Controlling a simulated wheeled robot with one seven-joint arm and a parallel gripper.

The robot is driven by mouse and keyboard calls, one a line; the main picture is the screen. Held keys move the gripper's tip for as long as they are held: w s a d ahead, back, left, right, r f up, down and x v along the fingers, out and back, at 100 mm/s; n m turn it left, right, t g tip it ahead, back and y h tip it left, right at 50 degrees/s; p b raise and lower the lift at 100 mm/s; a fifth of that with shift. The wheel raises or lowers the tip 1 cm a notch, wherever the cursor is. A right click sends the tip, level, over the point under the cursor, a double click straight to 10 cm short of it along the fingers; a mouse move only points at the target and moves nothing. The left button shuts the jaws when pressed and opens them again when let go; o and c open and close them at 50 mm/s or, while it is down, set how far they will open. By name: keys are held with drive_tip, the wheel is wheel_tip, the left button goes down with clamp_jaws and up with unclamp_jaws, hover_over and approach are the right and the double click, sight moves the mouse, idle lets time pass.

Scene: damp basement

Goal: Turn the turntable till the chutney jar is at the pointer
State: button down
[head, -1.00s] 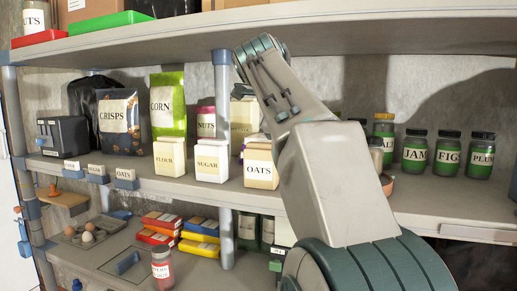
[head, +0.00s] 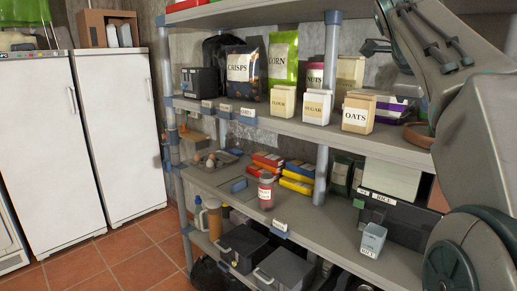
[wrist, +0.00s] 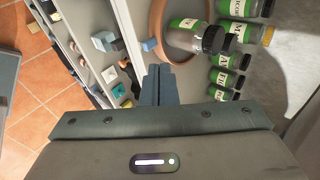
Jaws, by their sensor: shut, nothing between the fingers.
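The turntable (wrist: 188,52) shows in the wrist view as a terracotta-coloured ring; a small part of its rim (head: 418,136) shows in the head view beside my arm. A glass jar with a green label and dark lid (wrist: 216,40) overlaps the ring in the wrist view; its label is not readable, so I cannot tell whether it is the chutney jar. A small blue piece (wrist: 149,45) sits at the ring's outer edge and may be the pointer. My gripper (wrist: 158,72) is shut and empty, its fingertips close to the ring; contact is unclear.
Several green-labelled jars (wrist: 228,78) stand beside the turntable. The oats box (head: 358,114), sugar box (head: 317,107) and flour box (head: 283,102) stand along the same shelf. A red-labelled jar (head: 266,191) is on the shelf below. White cabinets (head: 105,130) and open tiled floor lie left.

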drive_tip(key=s+a+f+n+g+y, duration=0.1)
drive_tip(key=s+a+f+n+y, duration=0.1)
drive_tip(key=s+a+f+n, duration=0.4)
drive_tip(key=s+a+f+n+y, duration=0.3)
drive_tip(key=s+a+f+n, duration=0.3)
drive_tip(key=f+n, duration=0.7)
drive_tip(key=s+a+f+n+g+y, duration=0.1)
drive_tip(key=s+a+f+n, duration=0.5)
drive_tip(key=f, duration=1.3)
drive_tip(key=n+y, duration=0.1)
drive_tip(key=n, duration=0.2)
drive_tip(key=shift+s+f+g+y, duration=0.2)
drive_tip(key=shift+s+g+y, duration=0.1)
drive_tip(key=shift+s, duration=0.1)
